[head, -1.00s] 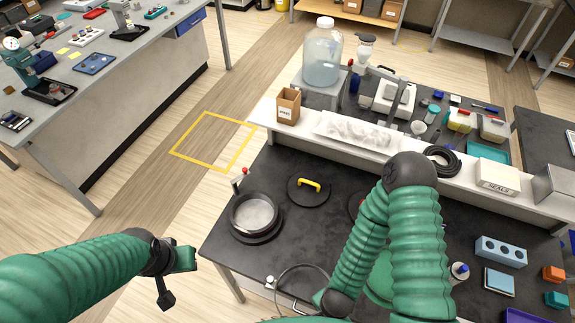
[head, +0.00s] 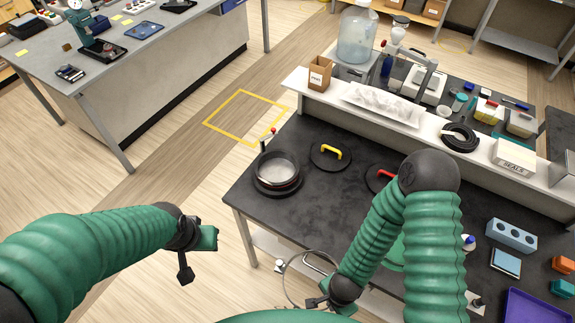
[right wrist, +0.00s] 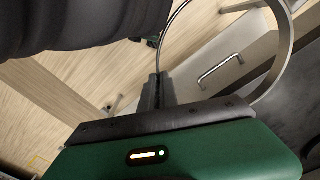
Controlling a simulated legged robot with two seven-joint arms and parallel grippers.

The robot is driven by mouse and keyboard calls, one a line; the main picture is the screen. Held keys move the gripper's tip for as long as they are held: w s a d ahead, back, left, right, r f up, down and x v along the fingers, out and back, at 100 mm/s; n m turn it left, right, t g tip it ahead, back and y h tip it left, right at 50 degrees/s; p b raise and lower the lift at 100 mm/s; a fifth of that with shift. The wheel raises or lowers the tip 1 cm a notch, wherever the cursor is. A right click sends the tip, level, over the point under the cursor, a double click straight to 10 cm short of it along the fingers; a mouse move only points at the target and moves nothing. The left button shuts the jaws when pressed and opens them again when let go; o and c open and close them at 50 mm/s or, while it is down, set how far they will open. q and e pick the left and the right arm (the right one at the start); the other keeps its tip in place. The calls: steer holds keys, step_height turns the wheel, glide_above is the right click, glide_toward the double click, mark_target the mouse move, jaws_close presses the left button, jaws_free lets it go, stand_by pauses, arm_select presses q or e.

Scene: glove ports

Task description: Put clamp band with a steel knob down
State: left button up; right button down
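The clamp band (head: 288,280) is a thin steel ring hanging in front of the bench's near edge, with a small pale knob-like part (head: 280,266) on its left. My right gripper (head: 322,301) is at the ring's lower side and appears shut on it. In the right wrist view the band (right wrist: 288,50) curves away from the fingers (right wrist: 156,92), which hold its thin rim. My left gripper (head: 209,238) is over the floor, left of the bench, with no object seen in it; its finger gap is not clear.
The black bench top (head: 320,194) holds an open round port (head: 279,186), a disc with a yellow handle (head: 331,155) and a red-handled one partly behind my right arm. A blue block (head: 511,236) and a purple tray (head: 538,308) are at right. Bare bench shows between port and arm.

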steer(key=w+n+b, duration=0.3)
steer(key=w+b, duration=0.1)
steer(key=w, duration=0.1)
steer(key=w+d+n+b, duration=0.1)
steer(key=w+n+b, duration=0.2)
steer(key=w+b, duration=0.2)
steer(key=w+d+n+b, duration=0.1)
steer(key=w+n+b, duration=0.2)
steer(key=w+b, duration=0.1)
steer(key=shift+w+d+r, duration=0.1)
steer(key=shift+w+r, duration=0.15)
steer(key=shift+w, duration=0.6)
steer(key=w+d+r+n+b, duration=0.1)
steer(key=d+r+n+b, duration=0.1)
steer(key=d+r, duration=0.2)
steer(key=shift+w+d+n+b, duration=0.15)
steer(key=shift+w+n+b, duration=0.1)
steer(key=shift+n+b, duration=0.15)
